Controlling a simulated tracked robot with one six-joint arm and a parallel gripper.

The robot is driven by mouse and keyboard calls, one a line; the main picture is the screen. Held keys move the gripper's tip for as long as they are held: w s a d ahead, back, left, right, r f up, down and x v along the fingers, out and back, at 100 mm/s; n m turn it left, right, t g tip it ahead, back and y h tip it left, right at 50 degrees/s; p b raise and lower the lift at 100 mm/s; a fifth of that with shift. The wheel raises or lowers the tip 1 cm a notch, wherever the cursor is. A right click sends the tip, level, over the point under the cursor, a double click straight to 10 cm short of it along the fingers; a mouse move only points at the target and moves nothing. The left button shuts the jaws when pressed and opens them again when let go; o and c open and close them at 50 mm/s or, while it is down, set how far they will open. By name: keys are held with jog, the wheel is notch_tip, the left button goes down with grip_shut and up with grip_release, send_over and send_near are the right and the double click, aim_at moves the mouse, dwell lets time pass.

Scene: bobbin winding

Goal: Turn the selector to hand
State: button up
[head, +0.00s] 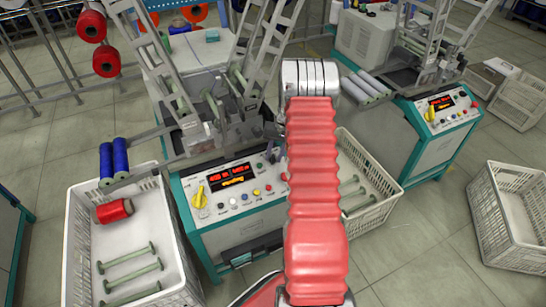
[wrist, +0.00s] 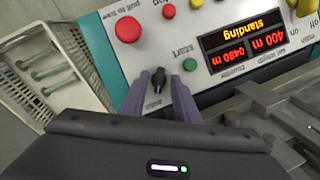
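The selector (wrist: 158,79) is a small black knob on the white control panel (wrist: 220,20), seen in the wrist view. My gripper (wrist: 159,76) has its two purple fingers apart, one on each side of the knob. A gap shows between the knob and the fingers, so the gripper looks open.
A red mushroom button (wrist: 128,29), a green button (wrist: 190,64) and a lit display (wrist: 240,45) reading "standing" are close by. A yellow knob (head: 199,197) sits at the panel's left. White crates (head: 75,230) with bobbins flank the machine.

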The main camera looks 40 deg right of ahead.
jog(key=shift+f, duration=0.3)
jog(key=shift+c, duration=0.4)
grip_shut()
jog(key=shift+a, duration=0.25)
jog(key=shift+d, duration=0.1)
